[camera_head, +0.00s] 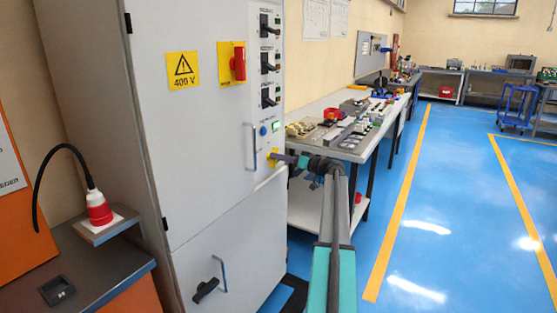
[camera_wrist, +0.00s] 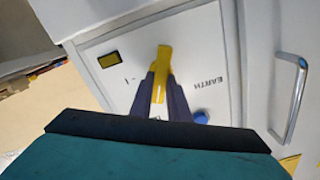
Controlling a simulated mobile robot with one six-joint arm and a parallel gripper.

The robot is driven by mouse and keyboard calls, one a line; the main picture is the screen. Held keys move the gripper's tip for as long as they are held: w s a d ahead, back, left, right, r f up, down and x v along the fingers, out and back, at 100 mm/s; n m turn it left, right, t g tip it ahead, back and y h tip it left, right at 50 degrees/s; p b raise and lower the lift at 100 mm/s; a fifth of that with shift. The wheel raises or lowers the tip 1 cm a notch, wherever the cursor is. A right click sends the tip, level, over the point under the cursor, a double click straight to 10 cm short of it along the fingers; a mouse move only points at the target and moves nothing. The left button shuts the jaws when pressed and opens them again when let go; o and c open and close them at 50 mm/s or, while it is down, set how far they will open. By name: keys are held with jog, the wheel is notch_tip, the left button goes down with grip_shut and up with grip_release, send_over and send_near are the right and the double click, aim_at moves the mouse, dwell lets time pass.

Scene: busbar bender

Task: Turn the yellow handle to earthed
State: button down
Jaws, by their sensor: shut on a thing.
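The yellow handle (camera_wrist: 164,62) is on the light panel of the grey cabinet. In the wrist view it stands lengthwise between the two dark fingers of my gripper (camera_wrist: 161,82), which is shut on it. Its end sticks out beyond the fingertips. The word EARTH (camera_wrist: 207,82) reads upside down to its right, and a short mark (camera_wrist: 127,79) is to its left. The handle points at neither label in this view. In the head view my gripper (camera_head: 282,158) reaches the cabinet's right-hand panel at the yellow part (camera_head: 272,160); the fingers partly cover it.
A chrome door handle (camera_wrist: 291,98) stands right of my gripper, and a blue button (camera_wrist: 201,117) is close by. A red switch (camera_head: 239,63) and several black switches sit higher on the cabinet. A cluttered workbench (camera_head: 333,148) stands behind my arm; blue floor lies open at right.

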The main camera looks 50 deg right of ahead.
jog(key=shift+d+f+m+p, duration=0.15)
jog(key=shift+m+p, duration=0.5)
jog(key=shift+m, duration=1.45)
jog(key=shift+f+m+p, duration=0.15)
jog(key=shift+m+p, duration=0.45)
jog(key=shift+m, duration=1.5)
jog(key=shift+d+f+m+p, duration=0.15)
jog(key=shift+m+p, duration=0.5)
jog(key=shift+m, duration=1.45)
jog(key=c, duration=1.7)
grip_release()
jog(key=shift+a, duration=0.1)
jog(key=v, duration=1.3)
jog(key=shift+s+b, duration=0.35)
jog(key=shift+s, duration=0.05)
